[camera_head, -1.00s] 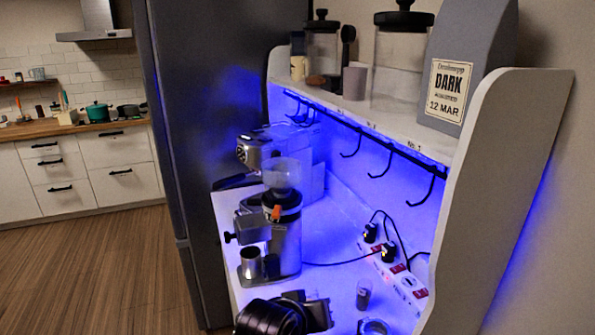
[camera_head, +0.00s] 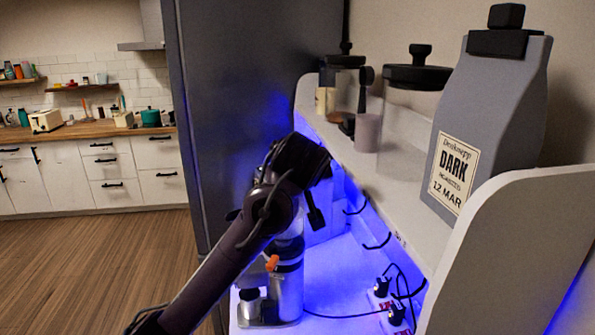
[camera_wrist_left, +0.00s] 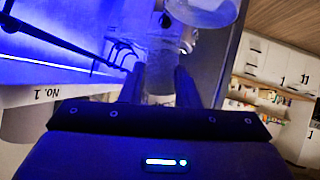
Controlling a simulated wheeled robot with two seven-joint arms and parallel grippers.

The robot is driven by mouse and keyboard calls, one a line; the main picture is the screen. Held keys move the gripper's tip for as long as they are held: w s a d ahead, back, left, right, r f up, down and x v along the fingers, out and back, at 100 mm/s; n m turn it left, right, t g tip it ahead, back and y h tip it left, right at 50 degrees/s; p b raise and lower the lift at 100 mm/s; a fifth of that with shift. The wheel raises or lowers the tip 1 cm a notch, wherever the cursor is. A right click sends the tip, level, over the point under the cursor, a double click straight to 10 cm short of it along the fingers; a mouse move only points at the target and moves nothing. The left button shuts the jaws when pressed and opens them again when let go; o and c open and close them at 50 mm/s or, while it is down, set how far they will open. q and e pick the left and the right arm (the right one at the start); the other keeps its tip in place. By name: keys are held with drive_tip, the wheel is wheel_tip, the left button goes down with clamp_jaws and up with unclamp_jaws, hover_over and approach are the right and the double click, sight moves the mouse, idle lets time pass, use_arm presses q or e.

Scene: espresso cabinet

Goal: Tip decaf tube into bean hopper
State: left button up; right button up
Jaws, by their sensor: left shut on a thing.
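My left gripper (camera_head: 316,212) is raised over the counter, in front of the grinder in the head view. In the left wrist view, its two fingers (camera_wrist_left: 160,88) are shut on a clear tube (camera_wrist_left: 159,72), taken as the decaf tube. The tube is hidden or too small to make out in the head view, and its contents are unclear. The grinder (camera_head: 289,290) stands on the counter. Its clear bean hopper (camera_head: 291,224) is partly hidden by my left arm. A round pale rim, likely the hopper (camera_wrist_left: 205,12), shows beyond the tube in the wrist view. My right gripper is out of view.
A white shelf (camera_head: 400,190) with hooks below overhangs the counter close to my left gripper. It holds a grey DARK bag (camera_head: 490,120), jars and a cup (camera_head: 367,133). A power strip with plugs and cables lies at the right. A tall fridge (camera_head: 245,90) stands behind.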

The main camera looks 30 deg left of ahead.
use_arm(q)
drive_tip(key=shift+w+a+f+b, duration=0.1)
drive_tip(key=shift+w+f+b, duration=0.25)
drive_tip(key=shift+b, duration=0.5)
drive_tip(key=shift+s+a+f+m+t+y+b, duration=0.1)
drive_tip(key=shift+a+f+m+t+y+b, duration=0.15)
drive_tip(key=shift+b, duration=0.4)
drive_tip(key=shift+s+f+m+t+y+b, duration=0.15)
drive_tip(key=shift+f+y+b, duration=0.2)
drive_tip(key=shift+b, duration=0.25)
drive_tip(key=shift+w+f+y+b, duration=0.15)
drive_tip(key=shift+f+y+b, duration=0.2)
drive_tip(key=shift+b, duration=0.4)
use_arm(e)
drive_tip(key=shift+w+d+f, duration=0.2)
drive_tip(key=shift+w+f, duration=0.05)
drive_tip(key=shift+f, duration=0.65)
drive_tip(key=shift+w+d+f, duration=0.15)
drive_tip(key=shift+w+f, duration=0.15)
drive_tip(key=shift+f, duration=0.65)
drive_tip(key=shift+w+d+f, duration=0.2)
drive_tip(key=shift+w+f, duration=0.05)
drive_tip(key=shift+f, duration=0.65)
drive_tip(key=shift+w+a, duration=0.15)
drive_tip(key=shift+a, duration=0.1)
